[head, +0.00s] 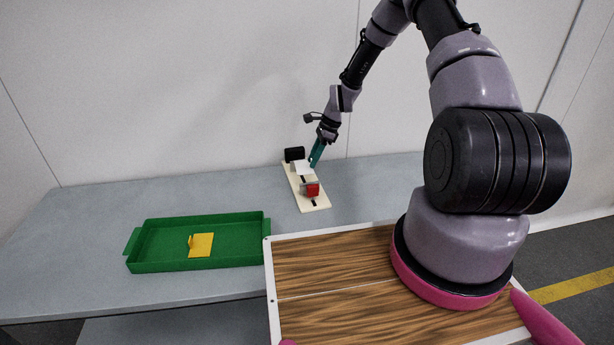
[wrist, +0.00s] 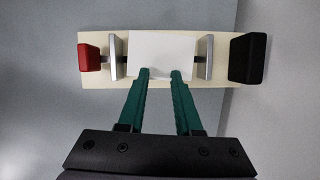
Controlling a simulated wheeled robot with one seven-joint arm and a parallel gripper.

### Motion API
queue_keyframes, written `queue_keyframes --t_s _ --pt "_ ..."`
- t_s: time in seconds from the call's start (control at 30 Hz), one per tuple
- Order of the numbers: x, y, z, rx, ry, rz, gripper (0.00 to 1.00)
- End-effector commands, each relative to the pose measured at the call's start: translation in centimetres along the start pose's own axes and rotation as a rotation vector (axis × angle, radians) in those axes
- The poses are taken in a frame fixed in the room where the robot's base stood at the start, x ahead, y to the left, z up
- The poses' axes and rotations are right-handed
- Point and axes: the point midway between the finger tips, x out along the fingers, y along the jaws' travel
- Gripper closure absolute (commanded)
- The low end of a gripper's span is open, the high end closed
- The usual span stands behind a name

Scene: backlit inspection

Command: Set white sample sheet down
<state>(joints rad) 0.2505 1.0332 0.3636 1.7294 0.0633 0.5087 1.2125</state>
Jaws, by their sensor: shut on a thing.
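The white sample sheet (wrist: 161,50) shows in the wrist view between two grey upright plates on a cream board (wrist: 100,82). In the head view the sheet (head: 302,168) is a small white patch near the board's far end. My gripper (wrist: 161,74) has its two green fingers over the sheet's near edge, with a gap between the fingertips. It is shut on the sheet, though the part it grips is hard to make out. In the head view my gripper (head: 314,160) reaches down to the board from the upper right. Whether the sheet touches the board is unclear.
A red block (head: 311,190) and a black block (head: 295,154) stand at opposite ends of the board. A green tray (head: 160,265) at the left holds a yellow piece (head: 201,245). The grey table (head: 90,215) is clear between tray and board.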

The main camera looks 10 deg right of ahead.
Motion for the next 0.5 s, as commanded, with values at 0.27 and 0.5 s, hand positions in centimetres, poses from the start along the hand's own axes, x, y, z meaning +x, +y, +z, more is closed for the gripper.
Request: queue_keyframes --t_s 0.27,0.5 --pt "2.6 0.0 -1.0 0.0 -0.001 0.0 1.0" --pt "5.5 0.0 -2.2 -0.001 0.0 0.0 1.0"
